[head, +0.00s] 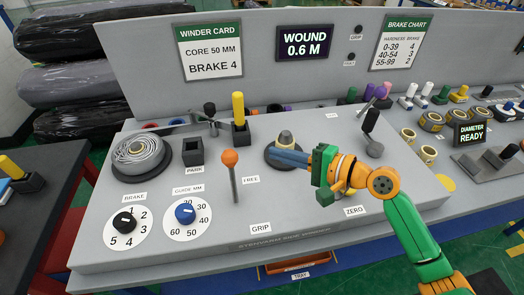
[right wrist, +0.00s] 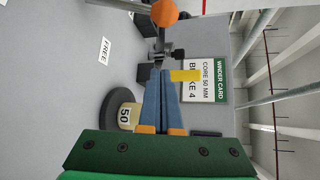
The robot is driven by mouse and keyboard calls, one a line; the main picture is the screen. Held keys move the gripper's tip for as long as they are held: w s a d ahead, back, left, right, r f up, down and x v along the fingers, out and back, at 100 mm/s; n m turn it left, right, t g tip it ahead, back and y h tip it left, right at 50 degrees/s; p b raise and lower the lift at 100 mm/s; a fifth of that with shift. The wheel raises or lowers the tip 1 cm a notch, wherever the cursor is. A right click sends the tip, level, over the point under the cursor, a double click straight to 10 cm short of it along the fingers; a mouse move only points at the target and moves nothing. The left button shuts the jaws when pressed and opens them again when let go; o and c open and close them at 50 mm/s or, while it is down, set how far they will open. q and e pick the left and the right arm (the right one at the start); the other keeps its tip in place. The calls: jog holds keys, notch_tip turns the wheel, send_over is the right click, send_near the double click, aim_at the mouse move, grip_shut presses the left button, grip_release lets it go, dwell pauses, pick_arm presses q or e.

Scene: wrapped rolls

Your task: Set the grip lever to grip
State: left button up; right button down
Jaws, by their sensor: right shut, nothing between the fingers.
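The grip lever is a thin grey rod with an orange ball (head: 229,158) on top, standing on the grey winder panel. The FREE label (head: 250,179) is to its right and the GRIP label (head: 260,228) lies nearer the front edge. My right gripper (head: 272,153) is shut and empty, its blue fingers pointing left, to the right of the ball and apart from it. In the right wrist view the closed fingertips (right wrist: 165,73) are below the orange ball (right wrist: 165,12) in the picture. My left gripper is not in view.
A core marked 50 (right wrist: 126,115) on a dark disc stands close to my right fingers. A wound roll (head: 140,152), a yellow-handled part (head: 239,110), two dials and a black-handled lever (head: 371,121) share the panel.

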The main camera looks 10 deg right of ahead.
aim_at(233, 178)
jog(key=p+x, duration=0.1)
jog(key=x, duration=0.6)
jog(key=shift+w+a, duration=0.25)
jog(key=shift+w, duration=0.1)
jog(key=shift+w+a+p, duration=0.3)
jog(key=shift+a, duration=0.25)
jog(key=s+p, duration=0.1)
jog(key=s+a, duration=0.1)
jog(key=s+p, duration=0.1)
jog(key=shift+s+a+r+p, duration=0.15)
jog(key=shift+a+r+p, duration=0.05)
jog(key=shift+r+p, duration=0.15)
